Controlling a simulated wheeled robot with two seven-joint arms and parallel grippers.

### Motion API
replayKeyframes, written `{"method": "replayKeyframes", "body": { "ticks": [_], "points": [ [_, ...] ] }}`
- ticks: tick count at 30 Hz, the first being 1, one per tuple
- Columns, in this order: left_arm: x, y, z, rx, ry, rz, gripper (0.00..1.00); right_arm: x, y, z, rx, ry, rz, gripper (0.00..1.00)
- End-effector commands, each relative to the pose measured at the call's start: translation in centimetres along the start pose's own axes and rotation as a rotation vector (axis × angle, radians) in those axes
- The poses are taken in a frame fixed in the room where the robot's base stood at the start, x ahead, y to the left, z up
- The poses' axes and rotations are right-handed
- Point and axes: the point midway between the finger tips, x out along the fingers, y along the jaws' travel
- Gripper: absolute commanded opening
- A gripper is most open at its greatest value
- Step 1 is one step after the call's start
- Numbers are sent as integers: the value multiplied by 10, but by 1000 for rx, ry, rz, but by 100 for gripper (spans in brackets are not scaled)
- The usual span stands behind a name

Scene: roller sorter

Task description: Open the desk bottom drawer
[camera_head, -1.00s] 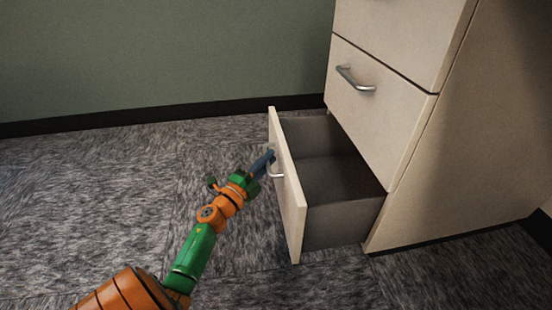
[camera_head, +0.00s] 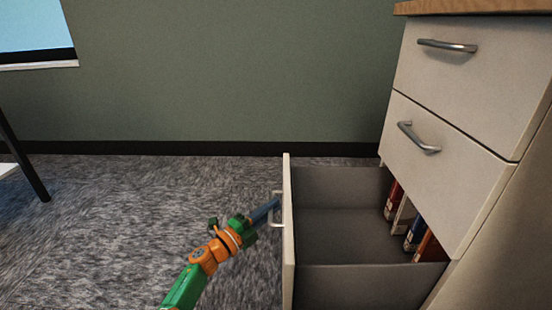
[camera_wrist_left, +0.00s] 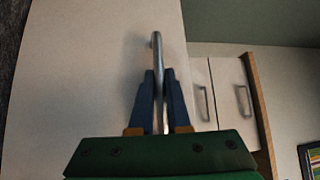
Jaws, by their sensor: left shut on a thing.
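The desk's bottom drawer (camera_head: 345,222) is pulled far out to the left, and its grey inside shows. Its cream front panel (camera_head: 288,240) is seen nearly edge-on. My left gripper (camera_head: 274,206) is shut on the bottom drawer's metal handle (camera_head: 275,222). In the left wrist view, the blue fingers (camera_wrist_left: 159,88) close on both sides of the handle (camera_wrist_left: 156,48). The drawer front fills the left of that view. My right gripper is not in view.
Books (camera_head: 414,230) stand at the back of the drawer. The upper drawers, with handles (camera_head: 419,138) and (camera_head: 447,45), are shut. Carpet (camera_head: 110,220) left of the drawer is clear. A dark table leg (camera_head: 22,160) stands at far left, before the green wall (camera_head: 230,70).

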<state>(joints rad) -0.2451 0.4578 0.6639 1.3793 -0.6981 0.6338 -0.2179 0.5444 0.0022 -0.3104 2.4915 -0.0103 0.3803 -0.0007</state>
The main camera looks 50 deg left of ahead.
Motion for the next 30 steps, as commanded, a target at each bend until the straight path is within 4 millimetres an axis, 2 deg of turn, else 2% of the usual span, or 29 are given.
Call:
{"method": "replayKeyframes", "body": {
  "ticks": [13,14,15,23,26,30],
  "points": [
    [-1,1,1,0,1,2,0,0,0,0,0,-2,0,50],
    [-1,1,1,0,1,2,23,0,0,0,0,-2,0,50],
    [-1,0,1,0,1,2,27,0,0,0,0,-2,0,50],
    [-2,0,1,0,0,1,27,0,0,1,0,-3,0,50],
    [-13,-2,1,-2,-2,4,27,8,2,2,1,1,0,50],
    [-45,-3,1,-3,-4,5,27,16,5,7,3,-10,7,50]
  ]
}}
